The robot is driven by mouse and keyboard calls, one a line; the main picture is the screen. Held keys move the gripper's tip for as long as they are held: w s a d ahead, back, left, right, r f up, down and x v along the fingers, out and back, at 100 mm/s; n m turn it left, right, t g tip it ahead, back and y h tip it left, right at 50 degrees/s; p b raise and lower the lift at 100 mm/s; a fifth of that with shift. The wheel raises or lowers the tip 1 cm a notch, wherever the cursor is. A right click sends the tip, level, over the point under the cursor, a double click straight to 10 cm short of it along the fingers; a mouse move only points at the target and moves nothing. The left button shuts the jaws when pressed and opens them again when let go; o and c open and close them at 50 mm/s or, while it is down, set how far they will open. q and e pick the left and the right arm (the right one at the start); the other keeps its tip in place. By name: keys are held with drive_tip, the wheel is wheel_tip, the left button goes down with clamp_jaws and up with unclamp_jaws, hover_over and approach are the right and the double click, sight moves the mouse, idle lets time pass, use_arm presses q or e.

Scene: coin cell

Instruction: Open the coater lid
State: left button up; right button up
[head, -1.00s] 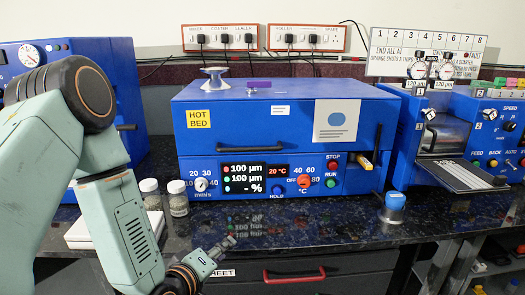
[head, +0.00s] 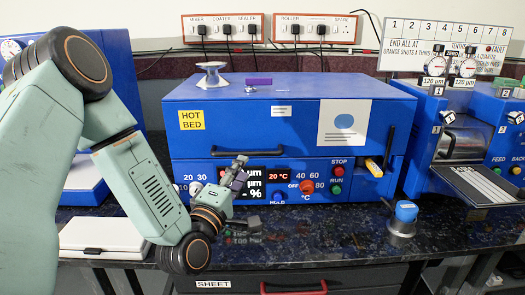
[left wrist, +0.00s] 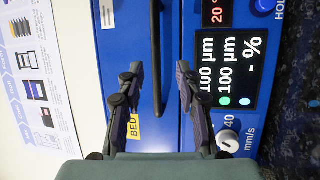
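The coater is a blue box; its lid (head: 275,120) is shut and carries a yellow HOT BED label (head: 191,120). A long black handle (head: 265,154) runs along the lid's lower front, and it also shows in the left wrist view (left wrist: 156,40). My left gripper (head: 239,169) is in front of the coater, just below the handle's left part in the head view. In the left wrist view its fingers (left wrist: 158,70) are open, and the handle lies between them in the picture. I cannot tell how far the handle is from the fingers. My right gripper is out of view.
A small display (head: 278,176) and knobs sit on the coater's front panel, partly behind my gripper. A metal funnel dish (head: 212,73) stands on the lid. A blue-topped cylinder (head: 405,212) stands front right. A pale flat device (head: 103,238) lies at left.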

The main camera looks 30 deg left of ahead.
sight(249, 155)
use_arm(q)
drive_tip(key=shift+w+a+r, duration=0.25)
drive_tip(key=shift+r, duration=0.1)
drive_tip(key=b+x, duration=0.1)
drive_tip(key=x, duration=0.4)
drive_tip(key=shift+w, duration=0.4)
drive_tip(key=shift+r, duration=0.15)
drive_tip(key=shift+w, duration=0.3)
drive_tip(key=shift+c, duration=1.2)
clamp_jaws()
